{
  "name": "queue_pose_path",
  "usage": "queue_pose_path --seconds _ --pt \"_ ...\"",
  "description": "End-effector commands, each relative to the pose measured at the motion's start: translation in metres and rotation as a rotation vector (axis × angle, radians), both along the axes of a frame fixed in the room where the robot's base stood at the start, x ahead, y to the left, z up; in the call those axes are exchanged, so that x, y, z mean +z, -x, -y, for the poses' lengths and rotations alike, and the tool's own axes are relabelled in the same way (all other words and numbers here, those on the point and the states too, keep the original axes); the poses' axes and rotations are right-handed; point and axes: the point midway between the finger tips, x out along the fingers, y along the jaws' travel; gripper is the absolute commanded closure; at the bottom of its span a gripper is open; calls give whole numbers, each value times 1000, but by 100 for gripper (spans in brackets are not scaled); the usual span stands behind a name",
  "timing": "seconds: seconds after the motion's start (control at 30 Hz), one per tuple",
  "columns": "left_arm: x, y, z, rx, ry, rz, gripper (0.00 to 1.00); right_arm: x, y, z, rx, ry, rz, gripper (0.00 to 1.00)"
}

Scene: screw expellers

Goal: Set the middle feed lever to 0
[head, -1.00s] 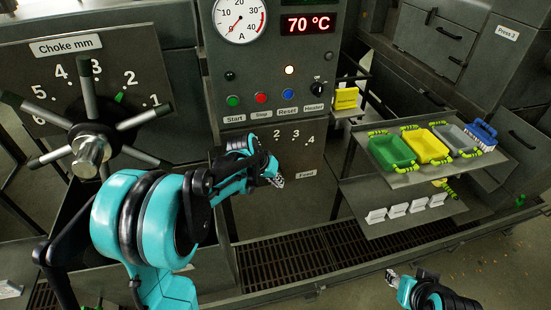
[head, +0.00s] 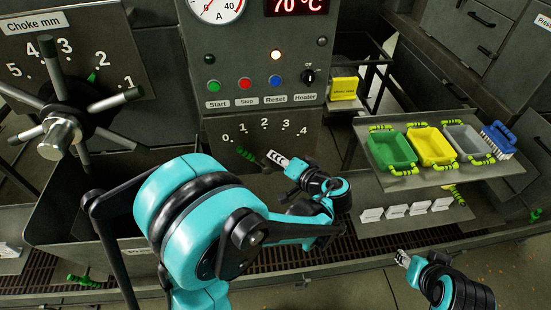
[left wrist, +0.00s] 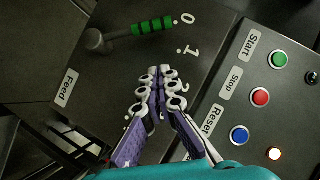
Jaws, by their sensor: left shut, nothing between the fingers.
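The feed lever has a green handle (head: 246,154), which shows on the Feed panel (head: 215,125) below and between the 0 and 1 labels. In the left wrist view the handle (left wrist: 152,26) and its grey pivot are clear, and the lever points at the 0 mark (left wrist: 187,18). My left gripper (head: 274,157) is shut and empty in front of the panel, just right of the handle and apart from it. Its closed fingertips (left wrist: 160,71) lie below the handle in the left wrist view. In the head view my left gripper hides the pivot. My right gripper (head: 402,258) hangs low at right, its jaws too small to judge.
Start, stop and reset buttons (head: 244,84) and the heater knob (head: 308,76) sit above the Feed panel. The choke handwheel (head: 60,130) is at left. Shelves with green (head: 391,150) and yellow (head: 431,147) trays stand at right.

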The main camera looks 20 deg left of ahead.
Motion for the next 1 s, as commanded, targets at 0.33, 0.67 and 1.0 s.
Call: queue_pose_path --seconds 0.33,0.67,1.0 --pt "-28 -35 -62 5 1 -2 100 -21 0 0 0 0 0 60" --pt "-48 -25 -87 0 2 -2 100 -32 0 0 0 0 0 60" --pt "-49 -25 -88 -1 1 -2 100 -32 0 0 0 0 0 60"
